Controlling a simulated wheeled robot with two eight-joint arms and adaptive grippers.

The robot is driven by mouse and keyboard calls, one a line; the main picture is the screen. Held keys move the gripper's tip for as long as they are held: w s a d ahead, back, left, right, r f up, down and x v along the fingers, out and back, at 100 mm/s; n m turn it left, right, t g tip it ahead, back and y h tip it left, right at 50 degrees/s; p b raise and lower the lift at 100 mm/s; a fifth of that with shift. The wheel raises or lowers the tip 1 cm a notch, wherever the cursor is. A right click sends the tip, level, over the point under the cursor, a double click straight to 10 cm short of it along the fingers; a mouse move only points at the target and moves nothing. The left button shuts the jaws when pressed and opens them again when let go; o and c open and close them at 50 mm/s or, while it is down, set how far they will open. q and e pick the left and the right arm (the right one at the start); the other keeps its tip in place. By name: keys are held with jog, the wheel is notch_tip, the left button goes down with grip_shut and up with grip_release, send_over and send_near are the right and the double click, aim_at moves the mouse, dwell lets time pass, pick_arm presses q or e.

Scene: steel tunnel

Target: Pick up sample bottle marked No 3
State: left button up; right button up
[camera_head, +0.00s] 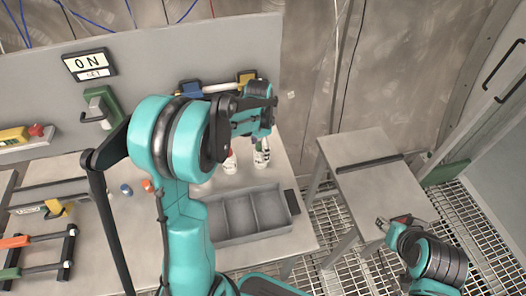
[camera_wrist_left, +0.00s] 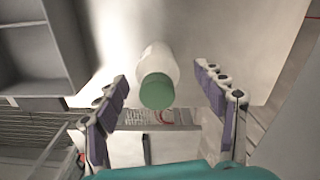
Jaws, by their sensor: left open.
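A white bottle with a dark label (camera_head: 262,157) stands upright on the grey table, below my left gripper (camera_head: 262,122). Another white bottle with a red top (camera_head: 230,162) stands just left of it, partly hidden by my arm. No number can be read on either. In the left wrist view, a white bottle (camera_wrist_left: 160,58) with a green cap lies between the spread fingers of my left gripper (camera_wrist_left: 162,80), with gaps on both sides. The left gripper is open and empty. My right gripper (camera_head: 393,224) is at the lower right, away from the bottles; its jaws are too small to judge.
A grey divided tray (camera_head: 291,200) sits at the table's front right; its compartments look empty. A blue cap (camera_head: 126,190) and an orange cap (camera_head: 147,185) lie to the left. A separate side table (camera_head: 375,190) stands right.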

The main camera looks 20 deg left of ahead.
pick_arm(q)
jog(key=shift+f+b, duration=0.3)
jog(key=shift+f, duration=0.6)
jog(key=f+b, duration=0.1)
jog(key=f, duration=0.3)
jog(key=shift+d+f+b, duration=0.2)
jog(key=shift+f+b, duration=0.05)
jog(key=shift+b, duration=0.15)
jog(key=c, duration=1.4)
jog(key=shift+r, duration=0.15)
